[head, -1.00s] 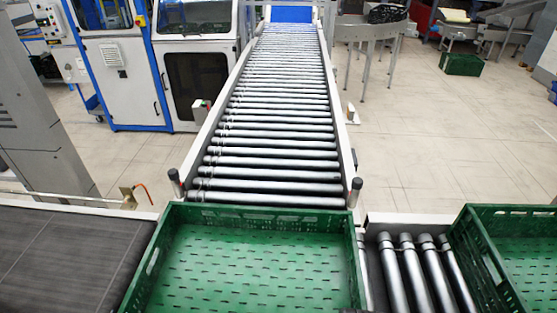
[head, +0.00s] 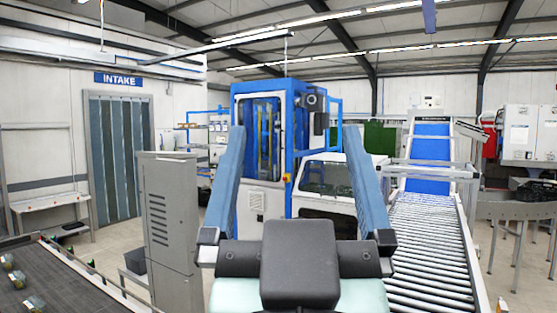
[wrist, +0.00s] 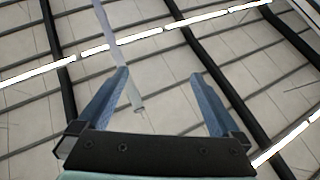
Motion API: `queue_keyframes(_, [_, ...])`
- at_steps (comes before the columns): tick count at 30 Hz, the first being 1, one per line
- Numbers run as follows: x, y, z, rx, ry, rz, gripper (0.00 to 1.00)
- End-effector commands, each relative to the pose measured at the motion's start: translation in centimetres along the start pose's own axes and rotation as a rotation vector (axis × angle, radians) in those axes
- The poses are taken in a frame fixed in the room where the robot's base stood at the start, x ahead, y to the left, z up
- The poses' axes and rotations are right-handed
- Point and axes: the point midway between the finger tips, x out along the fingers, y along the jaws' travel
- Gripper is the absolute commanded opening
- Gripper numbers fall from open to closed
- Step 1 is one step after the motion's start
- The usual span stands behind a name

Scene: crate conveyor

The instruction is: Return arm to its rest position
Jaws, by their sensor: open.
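My gripper (head: 293,140) stands upright in the middle of the head view, close to the camera. Its two blue fingers point up and are wide apart, with nothing between them. The wrist view also shows my gripper (wrist: 160,73) open and empty, with the ceiling behind it. No crate is in or against the fingers. The dark palm hides part of the floor and the machine's lower parts.
A roller conveyor (head: 428,250) runs away on the right to a blue incline (head: 431,160). A grey cabinet (head: 170,225) and a dark belt (head: 50,285) with several small items lie left. A blue-framed machine (head: 262,150) stands behind my gripper.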

Motion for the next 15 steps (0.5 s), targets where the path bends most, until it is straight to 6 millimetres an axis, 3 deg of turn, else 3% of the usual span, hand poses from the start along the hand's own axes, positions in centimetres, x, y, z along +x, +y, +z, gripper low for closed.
queue_keyframes(1, [-0.1, -0.7, -2.0, 0.014, 0.061, -0.013, 1.0])
queue_keyframes(4, [-0.4, -1.2, -4.1, 0.028, 0.125, -0.023, 1.0])
queue_keyframes(15, [-0.5, -1.3, -4.4, 0.029, 0.137, -0.025, 1.0])
